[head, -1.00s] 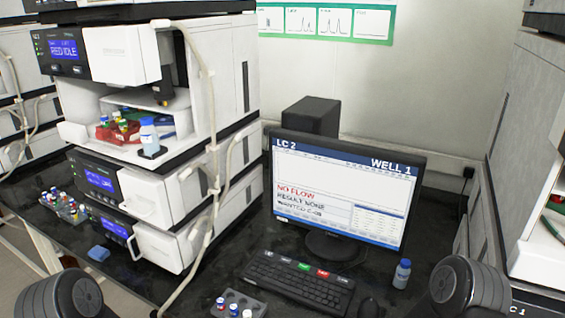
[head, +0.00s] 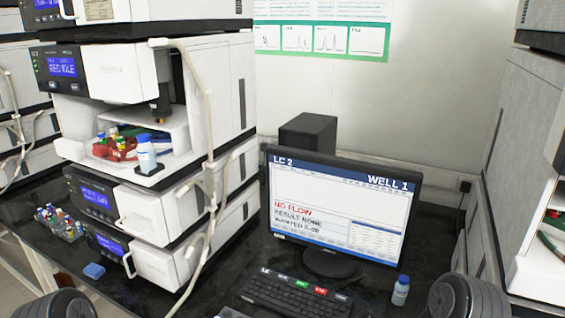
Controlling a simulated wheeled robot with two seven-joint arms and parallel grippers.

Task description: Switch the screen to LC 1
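The monitor (head: 338,215) stands on the black bench and reads "LC 2" at top left and "WELL 1" at top right. Below, it shows "NO FLOW", "RESULT NONE" and a line starting "WANTED". The key labels are too small to read surely. Rounded dark parts of my arms show at the bottom left and bottom right corners. Neither gripper's fingers are visible.
A stack of white instrument modules (head: 150,215) stands left of the monitor, with a hanging pale tube (head: 208,150). A blue-capped bottle (head: 401,290) stands right of the keyboard. Another instrument stands at right.

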